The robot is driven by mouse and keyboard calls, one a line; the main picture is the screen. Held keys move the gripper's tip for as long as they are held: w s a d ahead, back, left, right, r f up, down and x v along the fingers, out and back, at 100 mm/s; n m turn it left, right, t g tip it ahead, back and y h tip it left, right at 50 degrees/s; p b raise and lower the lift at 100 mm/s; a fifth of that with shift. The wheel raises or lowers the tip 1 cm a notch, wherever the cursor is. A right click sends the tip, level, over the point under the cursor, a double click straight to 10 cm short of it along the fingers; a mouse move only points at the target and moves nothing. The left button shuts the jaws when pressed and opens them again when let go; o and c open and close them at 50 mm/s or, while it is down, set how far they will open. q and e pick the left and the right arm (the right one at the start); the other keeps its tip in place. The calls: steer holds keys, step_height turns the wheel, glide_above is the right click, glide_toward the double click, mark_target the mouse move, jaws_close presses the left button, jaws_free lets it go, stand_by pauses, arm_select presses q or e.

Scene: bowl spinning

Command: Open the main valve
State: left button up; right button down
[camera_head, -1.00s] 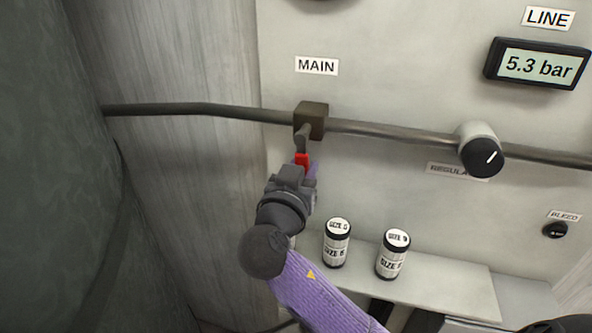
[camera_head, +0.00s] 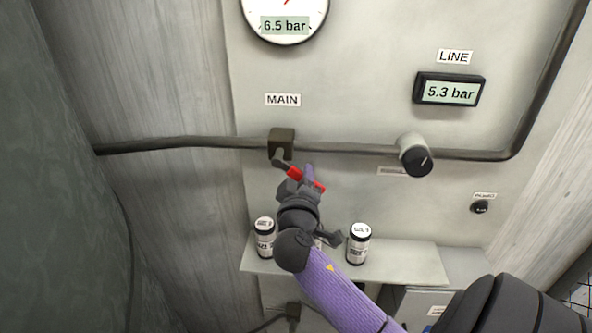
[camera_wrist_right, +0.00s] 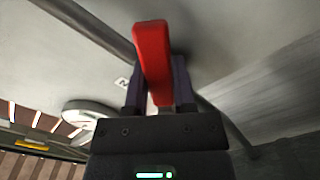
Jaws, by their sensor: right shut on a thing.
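The main valve is a brown block (camera_head: 281,141) on the pipe below the MAIN label (camera_head: 283,100). Its red-handled lever (camera_head: 293,172) points down and to the right from the block. My right gripper (camera_head: 306,178) is shut on the red handle. In the right wrist view the red handle (camera_wrist_right: 152,55) lies between the two fingers of the right gripper (camera_wrist_right: 157,88). My left gripper is not in view.
The gauge (camera_head: 285,20) reads 6.5 bar and the LINE display (camera_head: 450,91) 5.3 bar. A black-faced regulator knob (camera_head: 416,160) sits right on the pipe. Canisters (camera_head: 264,238) (camera_head: 359,244) stand on a shelf (camera_head: 410,262) below my gripper. A small black knob (camera_head: 480,207) is far right.

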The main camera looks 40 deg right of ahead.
steer(key=n+p, duration=0.1)
steer(key=r+n+p, duration=0.2)
steer(key=shift+s+d+n, duration=0.3)
steer(key=shift+s, duration=0.1)
steer(key=shift+s+d+r+n+p, duration=0.1)
steer(key=shift+r+n+p, duration=0.35)
steer(key=shift+n+p, duration=0.55)
steer(key=shift+r+n+p, duration=0.4)
steer(key=shift+n+p, duration=0.5)
steer(key=shift+p, duration=0.1)
steer(key=shift+c, duration=2.2)
jaws_free()
steer(key=b+v, duration=0.1)
steer(key=v, duration=0.9)
steer(key=shift+b, duration=0.35)
